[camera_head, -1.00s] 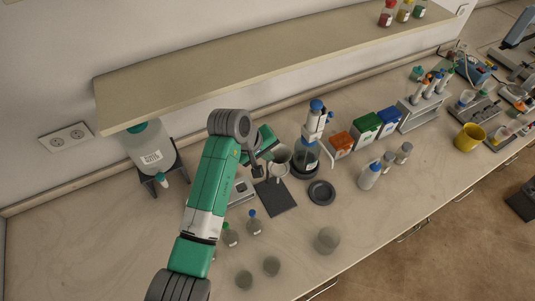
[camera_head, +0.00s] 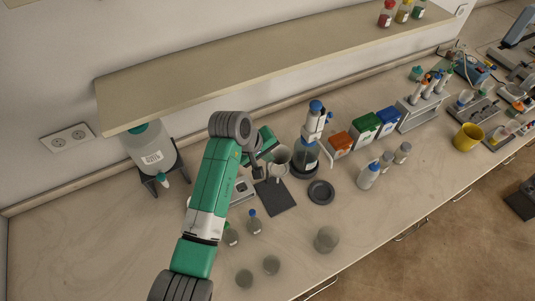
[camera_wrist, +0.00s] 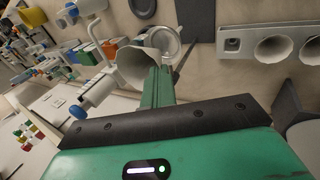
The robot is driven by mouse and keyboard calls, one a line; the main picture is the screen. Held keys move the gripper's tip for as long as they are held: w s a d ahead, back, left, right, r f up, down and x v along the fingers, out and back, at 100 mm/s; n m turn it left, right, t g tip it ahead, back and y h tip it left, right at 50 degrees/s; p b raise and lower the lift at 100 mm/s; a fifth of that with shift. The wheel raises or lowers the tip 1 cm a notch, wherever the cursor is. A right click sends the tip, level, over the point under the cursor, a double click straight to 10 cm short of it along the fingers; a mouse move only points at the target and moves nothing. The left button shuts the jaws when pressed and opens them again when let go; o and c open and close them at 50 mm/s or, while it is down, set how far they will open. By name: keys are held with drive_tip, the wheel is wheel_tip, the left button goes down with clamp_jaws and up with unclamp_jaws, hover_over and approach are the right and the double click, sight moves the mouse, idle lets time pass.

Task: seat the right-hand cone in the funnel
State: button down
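A pale grey cone (camera_wrist: 143,67) is at the end of my gripper (camera_head: 272,150), its wide mouth towards the wrist camera. My gripper appears shut on it, though the finger contact is mostly hidden. The funnel (camera_head: 277,172) is below the cone, by a dark stand plate (camera_head: 275,197). In the wrist view the funnel's round rim (camera_wrist: 166,38) shows partly behind the cone. The two overlap in both views, so I cannot tell whether they touch. The pale cone rack (camera_wrist: 252,33) holds two cones, and its end place (camera_wrist: 232,45) looks empty.
A dark round dish (camera_head: 321,192) lies in front. Small flasks (camera_head: 254,222) stand nearer the front. The shelf (camera_head: 270,68) overhangs the back.

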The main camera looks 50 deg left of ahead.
drive_tip(key=shift+f+b, duration=1.15)
drive_tip(key=shift+f, duration=1.4)
drive_tip(key=c, duration=1.7)
unclamp_jaws()
drive_tip(key=shift+r, duration=0.1)
drive_tip(key=v, duration=0.7)
drive_tip(key=shift+s+r, duration=0.2)
drive_tip(key=shift+r, duration=0.1)
